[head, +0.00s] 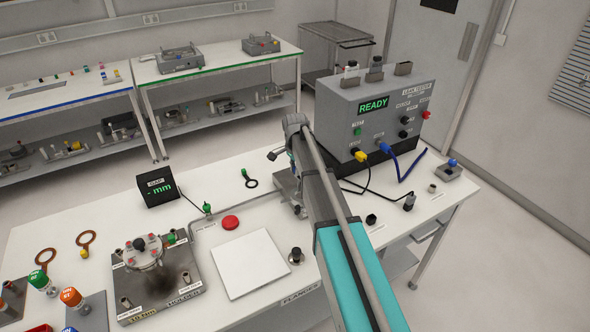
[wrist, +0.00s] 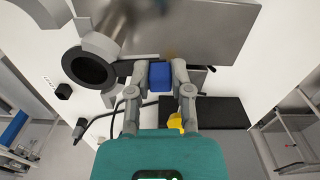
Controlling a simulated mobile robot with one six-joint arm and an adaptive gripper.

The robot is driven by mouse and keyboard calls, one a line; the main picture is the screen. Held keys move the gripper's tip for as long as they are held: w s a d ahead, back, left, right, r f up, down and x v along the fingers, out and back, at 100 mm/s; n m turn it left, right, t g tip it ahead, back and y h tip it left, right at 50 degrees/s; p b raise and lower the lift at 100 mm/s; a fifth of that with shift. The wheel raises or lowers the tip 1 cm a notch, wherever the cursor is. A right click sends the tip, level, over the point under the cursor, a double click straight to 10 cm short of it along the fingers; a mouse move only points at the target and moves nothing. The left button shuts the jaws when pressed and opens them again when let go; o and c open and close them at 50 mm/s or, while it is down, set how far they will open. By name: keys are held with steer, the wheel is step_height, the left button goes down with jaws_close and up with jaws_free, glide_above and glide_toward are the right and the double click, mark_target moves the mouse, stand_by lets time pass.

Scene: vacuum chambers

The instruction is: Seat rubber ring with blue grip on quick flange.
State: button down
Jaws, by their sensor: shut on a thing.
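In the wrist view my gripper (wrist: 172,80) is shut on a blue block, which looks like the blue grip (wrist: 160,76). A dark ring-shaped end (wrist: 88,66) shows left of the fingers beside a grey metal tube (wrist: 100,40). I cannot tell whether it is the rubber ring or part of a fitting. A dark strip runs between it and the blue grip. In the head view my arm hides the fingers and the grip. I cannot make out for certain which fitting is the quick flange.
The leak tester (head: 385,112) stands at the back right, reading READY, with yellow and blue plugged cables. A ring with green grip (head: 250,180) lies left of my arm. A white plate (head: 248,262), red button (head: 230,222) and metal holder (head: 160,280) stand in front.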

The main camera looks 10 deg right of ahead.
steer(key=shift+c, duration=2.3)
jaws_free()
steer(key=shift+r+p, duration=3.5)
steer(key=s+f+n+b, duration=0.3)
steer(key=s+n, duration=0.3)
steer(key=s, duration=0.8)
steer(key=s+f+n+b, duration=0.3)
steer(key=s+n, duration=0.4)
steer(key=s, duration=0.8)
steer(key=shift+a+f+n+b, duration=0.3)
steer(key=shift+a+f+b, duration=0.05)
steer(key=shift+f+b, duration=0.05)
